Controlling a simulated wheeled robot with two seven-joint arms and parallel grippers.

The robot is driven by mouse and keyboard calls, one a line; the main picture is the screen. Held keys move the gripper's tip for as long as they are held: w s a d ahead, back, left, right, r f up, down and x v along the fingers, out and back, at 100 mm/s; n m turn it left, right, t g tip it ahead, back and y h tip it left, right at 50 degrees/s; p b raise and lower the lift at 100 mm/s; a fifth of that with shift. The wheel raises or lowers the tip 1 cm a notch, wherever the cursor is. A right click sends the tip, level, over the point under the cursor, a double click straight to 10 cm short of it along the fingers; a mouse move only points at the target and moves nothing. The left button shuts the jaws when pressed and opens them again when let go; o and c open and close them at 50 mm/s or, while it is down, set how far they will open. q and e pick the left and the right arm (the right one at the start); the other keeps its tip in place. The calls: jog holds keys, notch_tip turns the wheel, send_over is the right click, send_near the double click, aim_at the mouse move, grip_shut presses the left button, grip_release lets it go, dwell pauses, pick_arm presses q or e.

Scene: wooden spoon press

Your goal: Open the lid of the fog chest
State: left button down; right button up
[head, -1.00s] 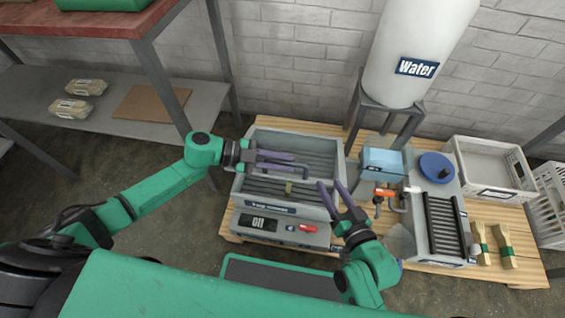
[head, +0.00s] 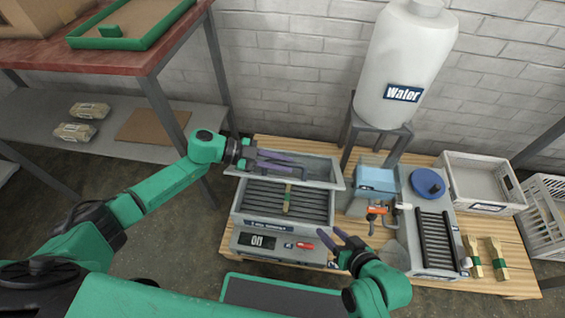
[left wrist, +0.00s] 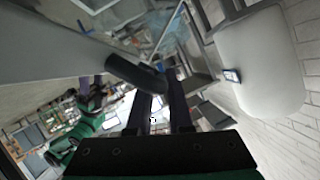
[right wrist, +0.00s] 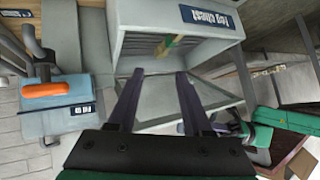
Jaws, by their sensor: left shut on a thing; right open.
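The fog chest (head: 240,212) is a grey box with a slatted inside. A wooden spoon blank with a green band (head: 288,200) lies on the slats; it shows in the right wrist view (right wrist: 168,46). The lid (head: 325,172), a framed panel, is raised at the chest's back and seen at a shallow angle. My left gripper (head: 285,162) is shut at the lid; the left wrist view shows a dark round bar (left wrist: 132,70), seemingly its handle, at the fingers. My right gripper (head: 352,247) is open and empty, in front of the chest's right corner.
A display unit (head: 238,240) is in front of the chest. To the right stand a blue box (head: 377,178), a roller unit (head: 437,238), two banded wooden pieces (head: 497,258) and a white crate (head: 475,180). A water tank (head: 405,60) stands behind. A shelf (head: 60,118) is at left.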

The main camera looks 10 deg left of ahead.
jog(key=shift+a, duration=0.35)
jog(key=c, duration=0.7)
jog(key=a+n, duration=0.1)
jog(key=a+n+g, duration=0.1)
jog(key=a+n, duration=0.3)
jog(key=shift+w+a+r, duration=0.15)
jog(key=shift+w+r, duration=0.1)
grip_shut()
jog(key=a+r+n+h, duration=0.3)
jog(key=a+r+n, duration=0.2)
jog(key=n, duration=0.9)
jog(key=a+r+n+h, duration=0.3)
jog(key=a+r+n, duration=0.3)
jog(key=n, duration=0.8)
jog(key=w+f, duration=0.5)
jog(key=w, duration=0.2)
jog(key=shift+w, duration=0.15)
